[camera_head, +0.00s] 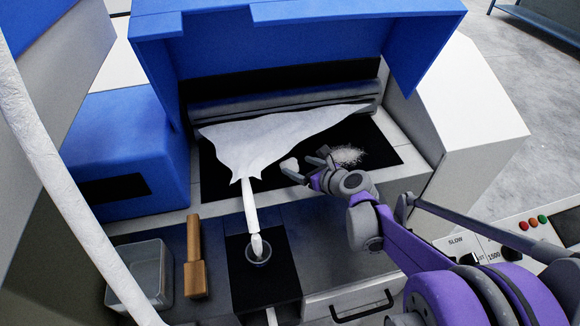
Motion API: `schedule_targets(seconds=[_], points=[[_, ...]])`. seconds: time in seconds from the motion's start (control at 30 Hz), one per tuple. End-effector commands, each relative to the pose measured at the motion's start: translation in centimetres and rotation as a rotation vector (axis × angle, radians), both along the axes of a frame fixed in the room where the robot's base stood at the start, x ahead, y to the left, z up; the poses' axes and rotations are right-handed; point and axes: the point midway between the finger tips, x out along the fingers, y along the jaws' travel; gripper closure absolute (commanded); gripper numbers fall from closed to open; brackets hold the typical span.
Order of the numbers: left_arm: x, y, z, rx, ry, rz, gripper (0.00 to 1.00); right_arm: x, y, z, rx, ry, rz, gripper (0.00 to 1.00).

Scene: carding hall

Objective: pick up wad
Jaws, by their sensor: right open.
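A small white lump, which looks like the wad (289,164), lies on the dark bed just in front of the white web's right part. My right gripper (301,168) reaches in from the right, its jaws open and its fingertips close to the lump. I cannot tell whether a finger touches it. My left gripper is not in view.
A patch of loose white fibre (347,155) lies behind my right gripper. The white web (260,140) narrows into a funnel ring (258,250). A blue raised hood (300,35) overhangs the bed. A wooden-handled tool (194,265) and a clear bin (145,275) stand front left.

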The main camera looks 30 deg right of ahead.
Motion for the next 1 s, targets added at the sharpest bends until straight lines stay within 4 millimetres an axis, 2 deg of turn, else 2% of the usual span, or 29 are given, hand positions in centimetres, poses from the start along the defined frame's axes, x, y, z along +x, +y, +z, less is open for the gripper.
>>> schedule_targets(seconds=[0.13, 0.4, 0.7, 1.0], points=[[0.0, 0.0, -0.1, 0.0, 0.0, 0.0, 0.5, 1.1, 0.2, -0.5, -0.001, 0.001, 0.003, 0.14], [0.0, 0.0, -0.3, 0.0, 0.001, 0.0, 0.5, 4.5, 0.8, -2.2, -0.003, 0.001, 0.003, 0.14], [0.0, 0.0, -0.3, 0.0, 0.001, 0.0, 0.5, 4.9, 0.8, -2.4, -0.003, 0.001, 0.001, 0.14], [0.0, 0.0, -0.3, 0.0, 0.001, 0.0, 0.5, 4.9, 0.8, -2.4, -0.003, 0.001, 0.001, 0.68]])
